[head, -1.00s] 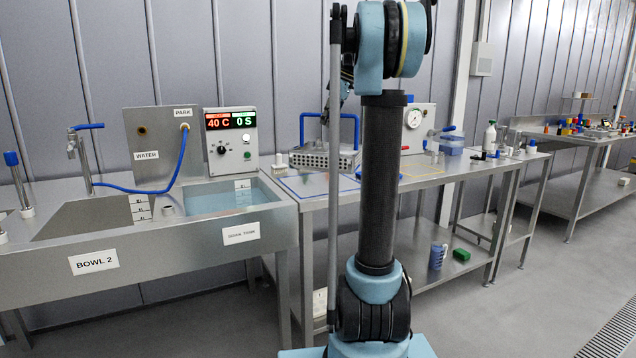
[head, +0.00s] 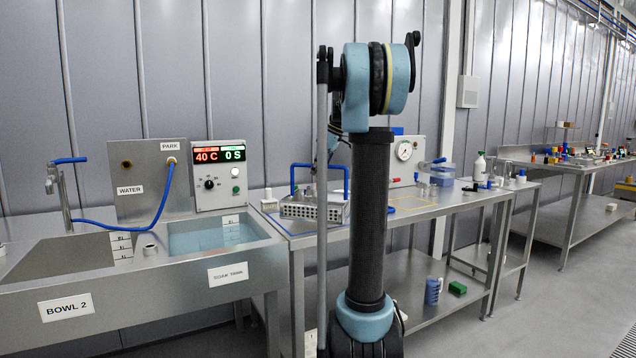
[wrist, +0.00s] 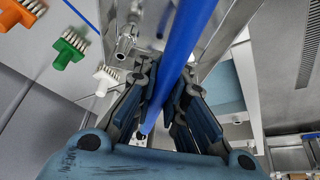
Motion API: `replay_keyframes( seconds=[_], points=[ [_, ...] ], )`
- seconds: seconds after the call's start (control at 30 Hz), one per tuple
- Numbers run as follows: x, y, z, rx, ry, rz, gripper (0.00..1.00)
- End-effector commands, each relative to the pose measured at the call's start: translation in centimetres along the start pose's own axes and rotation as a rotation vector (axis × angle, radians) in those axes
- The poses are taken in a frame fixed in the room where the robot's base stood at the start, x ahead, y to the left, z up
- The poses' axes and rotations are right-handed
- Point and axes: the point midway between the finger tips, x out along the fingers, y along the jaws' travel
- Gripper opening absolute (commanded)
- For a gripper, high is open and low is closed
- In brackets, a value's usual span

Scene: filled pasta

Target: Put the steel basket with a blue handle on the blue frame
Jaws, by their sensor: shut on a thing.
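The steel basket (head: 312,209) is a perforated metal box with a tall blue handle (head: 320,166). In the head view it appears over the left part of the steel table, near the blue frame (head: 277,224), a thin blue outline on the tabletop. I cannot tell whether the basket touches the table. In the wrist view my gripper (wrist: 165,95) is shut on the blue handle (wrist: 187,40), which runs between its fingers.
A sink with a soak tank (head: 205,237) stands left of the table, under a control box (head: 220,175). A yellow outline (head: 412,208) lies to the right, with a gauge panel (head: 404,155) behind it. The wrist view shows green (wrist: 68,52) and white (wrist: 106,80) brushes.

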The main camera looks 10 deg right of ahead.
Motion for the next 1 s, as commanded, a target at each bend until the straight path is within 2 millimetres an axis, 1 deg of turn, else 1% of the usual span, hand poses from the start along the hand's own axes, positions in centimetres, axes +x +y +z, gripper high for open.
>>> replay_keyframes(
  seconds=[0.1, 0.2, 0.6, 0.63, 0.67, 0.7, 0.73, 1.0],
  points=[
    [1.6, -0.1, 0.6, -0.001, 0.0, 0.0, 0.0],
    [2.5, -0.1, 1.0, -0.001, 0.0, 0.0, 0.0],
    [3.0, -0.1, 1.1, -0.002, 0.0, 0.0, 0.0],
    [3.0, -0.1, 1.1, -0.002, 0.0, 0.0, 0.15],
    [3.0, -0.1, 1.1, -0.002, 0.0, 0.0, 0.22],
    [3.0, -0.1, 1.1, -0.002, 0.0, 0.0, 0.31],
    [3.0, -0.1, 1.1, -0.002, 0.0, 0.0, 0.33],
    [3.0, -0.1, 1.1, -0.002, 0.0, 0.0, 0.33]
  ],
)
